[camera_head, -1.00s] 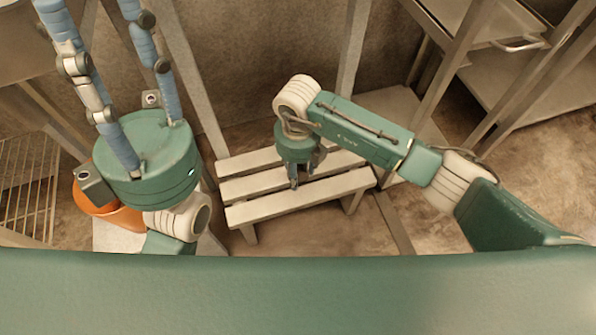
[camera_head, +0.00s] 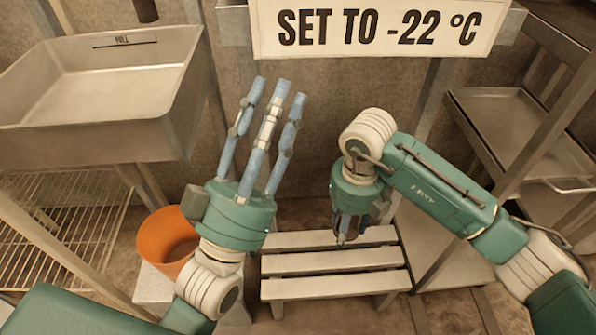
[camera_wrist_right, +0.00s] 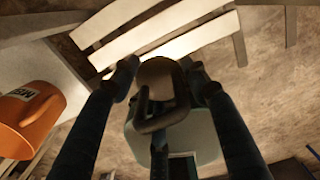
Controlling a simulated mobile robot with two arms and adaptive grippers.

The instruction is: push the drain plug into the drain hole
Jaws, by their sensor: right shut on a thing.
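My right gripper (camera_head: 348,236) points down above the slatted bench in the head view. In the right wrist view its dark fingers (camera_wrist_right: 160,75) are shut on a rounded, dull brown-grey thing with a loop handle (camera_wrist_right: 160,118), which looks like the drain plug. In the head view this held thing is mostly hidden by the fingers. My left gripper (camera_head: 268,110) points up with its three blue fingers spread, open and empty, just right of the metal basin (camera_head: 95,145). The basin has a label on its back rim, and no drain hole shows in its visible floor.
An orange bucket (camera_head: 150,240) stands below the basin and shows in the right wrist view (camera_wrist_right: 45,130). A wire rack (camera_head: 75,225) is at left. A low slatted bench (camera_head: 335,287) is in the middle. A metal shelf unit (camera_head: 520,130) is at right; a temperature sign (camera_head: 375,28) hangs behind.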

